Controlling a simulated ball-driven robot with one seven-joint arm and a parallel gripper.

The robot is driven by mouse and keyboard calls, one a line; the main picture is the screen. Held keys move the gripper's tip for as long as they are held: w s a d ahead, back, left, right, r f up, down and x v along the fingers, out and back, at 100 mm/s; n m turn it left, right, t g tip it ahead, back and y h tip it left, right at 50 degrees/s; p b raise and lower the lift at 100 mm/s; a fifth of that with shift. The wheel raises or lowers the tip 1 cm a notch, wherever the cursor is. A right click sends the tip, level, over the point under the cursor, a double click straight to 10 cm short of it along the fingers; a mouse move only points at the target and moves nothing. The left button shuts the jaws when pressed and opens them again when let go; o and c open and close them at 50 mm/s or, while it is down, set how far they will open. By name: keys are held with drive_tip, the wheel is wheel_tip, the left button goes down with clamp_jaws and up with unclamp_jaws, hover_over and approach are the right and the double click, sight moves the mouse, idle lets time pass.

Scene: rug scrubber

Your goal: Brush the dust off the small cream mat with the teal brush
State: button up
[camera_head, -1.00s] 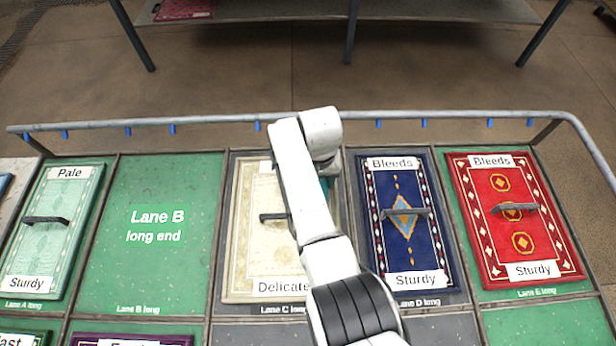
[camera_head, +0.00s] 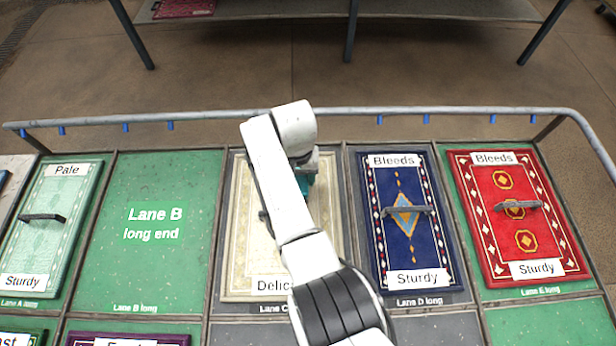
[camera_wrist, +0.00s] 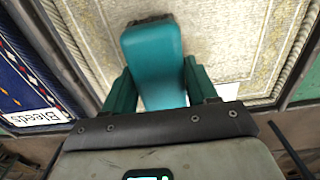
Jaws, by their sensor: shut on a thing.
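The cream mat (camera_head: 240,200) lies in Lane C, with a label starting "Delic" at its near end. In the wrist view the mat (camera_wrist: 225,40) has a grainy, speckled surface, but I cannot tell dust from weave. The teal brush (camera_wrist: 152,65) is held between the two teal fingers of my gripper (camera_wrist: 160,88). Its dark bristle end points away over the mat; whether it touches is unclear. In the head view, my arm hides most of the gripper and the middle of the mat. A bit of teal shows at the far right part of the mat.
A navy mat (camera_head: 375,240) lies in the lane to the right, then a red mat (camera_head: 480,255). Lane B (camera_head: 160,275) is empty green. A pale green mat (camera_head: 60,235) lies far left. A metal rail (camera_head: 400,112) runs along the back.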

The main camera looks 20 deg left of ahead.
drive_tip(key=shift+s+a+f, duration=0.15)
drive_tip(key=shift+s, duration=0.05)
drive_tip(key=shift+w+d+p, duration=0.2)
drive_tip(key=shift+d+p, duration=0.15)
drive_tip(key=shift+d, duration=0.05)
drive_tip(key=shift+w+d+p, duration=0.3)
drive_tip(key=shift+w+d, duration=0.1)
drive_tip(key=shift+d, duration=0.45)
drive_tip(key=shift+w+d+p, duration=0.3)
drive_tip(key=shift+w+d, duration=0.15)
drive_tip(key=shift+d, duration=0.45)
drive_tip(key=shift+w+d+p, duration=0.3)
drive_tip(key=shift+w+d, duration=0.1)
drive_tip(key=shift+d, duration=0.45)
drive_tip(key=shift+s+a+b, duration=0.35)
drive_tip(key=shift+s+a, duration=0.15)
drive_tip(key=shift+a, duration=0.5)
drive_tip(key=shift+s+a+b, duration=0.3)
drive_tip(key=shift+s+a, duration=0.15)
drive_tip(key=shift+a, duration=0.6)
drive_tip(key=shift+s+a+b, duration=0.35)
drive_tip(key=shift+s+a, duration=0.15)
drive_tip(key=shift+a, duration=0.5)
wheel_tip(320, 180, up, 5)
drive_tip(key=p, duration=0.4)
drive_tip(key=shift+r+p, duration=0.45)
drive_tip(key=shift+r, duration=0.2)
